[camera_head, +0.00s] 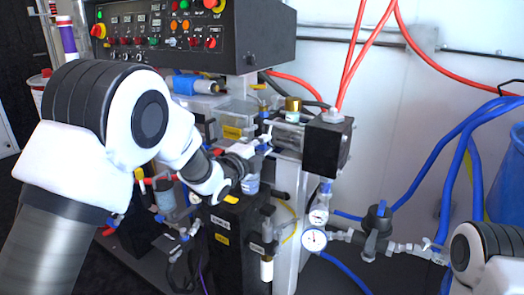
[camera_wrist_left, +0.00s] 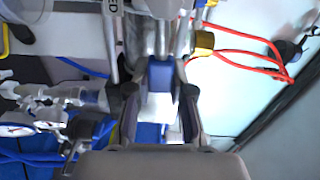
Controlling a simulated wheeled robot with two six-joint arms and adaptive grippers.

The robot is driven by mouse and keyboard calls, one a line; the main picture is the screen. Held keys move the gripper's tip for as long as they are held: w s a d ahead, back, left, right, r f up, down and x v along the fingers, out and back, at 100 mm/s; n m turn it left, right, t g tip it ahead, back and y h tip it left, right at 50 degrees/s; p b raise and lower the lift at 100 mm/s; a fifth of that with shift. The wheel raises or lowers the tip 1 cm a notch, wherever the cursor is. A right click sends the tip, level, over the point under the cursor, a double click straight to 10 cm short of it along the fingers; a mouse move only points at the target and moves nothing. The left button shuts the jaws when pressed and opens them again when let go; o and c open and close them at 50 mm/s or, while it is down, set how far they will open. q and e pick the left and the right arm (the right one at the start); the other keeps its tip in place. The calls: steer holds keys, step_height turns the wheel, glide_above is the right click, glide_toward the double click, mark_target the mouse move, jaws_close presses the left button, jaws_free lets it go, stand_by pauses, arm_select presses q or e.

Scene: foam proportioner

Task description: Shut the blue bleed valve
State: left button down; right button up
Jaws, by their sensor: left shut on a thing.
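The blue bleed valve handle (camera_wrist_left: 160,76) shows in the left wrist view as a flat blue piece with a white part below it. It lies between the two fingers of my left gripper (camera_wrist_left: 160,102), which is shut on it. In the head view my left gripper (camera_head: 258,150) reaches in among the fittings in the middle of the machine, and its own wrist and fingers hide most of the handle. My right gripper is out of view; only part of my right arm shows at the lower right.
A control panel (camera_head: 200,35) with buttons hangs above. A black block (camera_head: 328,145) stands just right of the gripper. Pressure gauges (camera_head: 314,239) sit lower right. Red hoses (camera_head: 372,45) and blue hoses (camera_head: 443,190) run along the right side. A brass fitting (camera_wrist_left: 203,42) is close by.

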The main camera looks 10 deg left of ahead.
arm_select(q)
steer(key=shift+f+m+b, duration=0.3)
steer(key=shift+m, duration=0.1)
steer(key=c, duration=1)
jaws_free()
steer(key=v, duration=1.2)
